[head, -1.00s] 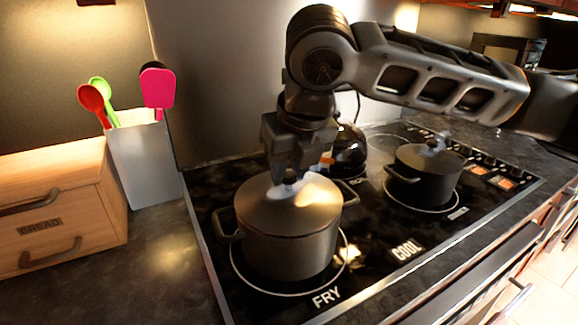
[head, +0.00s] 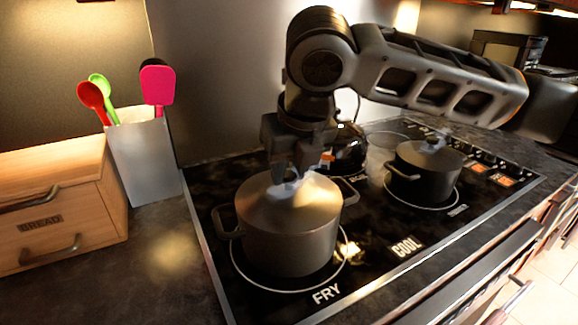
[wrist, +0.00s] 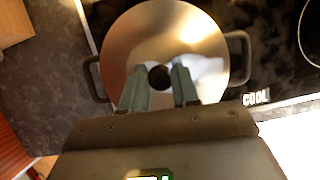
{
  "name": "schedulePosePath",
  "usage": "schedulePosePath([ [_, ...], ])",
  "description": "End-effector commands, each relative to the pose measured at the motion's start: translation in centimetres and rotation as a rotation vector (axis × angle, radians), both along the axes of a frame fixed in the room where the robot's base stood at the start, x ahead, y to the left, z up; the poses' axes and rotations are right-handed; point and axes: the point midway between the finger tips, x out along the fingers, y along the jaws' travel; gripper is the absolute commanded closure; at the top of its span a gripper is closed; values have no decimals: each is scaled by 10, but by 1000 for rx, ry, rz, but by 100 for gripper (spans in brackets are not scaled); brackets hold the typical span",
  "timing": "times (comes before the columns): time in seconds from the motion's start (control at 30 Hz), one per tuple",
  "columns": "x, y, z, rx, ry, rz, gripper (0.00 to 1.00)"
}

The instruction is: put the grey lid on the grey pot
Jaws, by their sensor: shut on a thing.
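The grey pot (head: 290,248) stands on the front-left burner marked FRY, with its side handles out to left and right. The grey lid (head: 262,208) lies over the pot's mouth and looks about level; I see no clear gap at the rim. In the wrist view the round lid (wrist: 125,50) fills the middle, with its dark knob (wrist: 158,77) between my fingertips. My gripper (head: 288,177) is right above the lid, shut on its knob. It also shows in the wrist view (wrist: 160,78). The fingers partly hide the knob in the head view.
A second lidded dark pot (head: 424,178) stands on a burner to the right. A dark kettle-like vessel (head: 345,155) is behind my gripper. A utensil holder (head: 145,165) and wooden bread box (head: 75,215) stand left. The cooktop's front by COOL (head: 406,247) is clear.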

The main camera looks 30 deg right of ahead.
Motion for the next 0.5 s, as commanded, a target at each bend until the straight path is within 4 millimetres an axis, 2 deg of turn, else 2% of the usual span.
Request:
schedulePosePath([
  [0.13,0,0,0,0,-1,0,100],
  [0.17,0,0,0,0,-1,0,68],
  [0.43,0,0,0,0,0,0,43],
  [0.5,0,0,0,0,0,0,41],
])
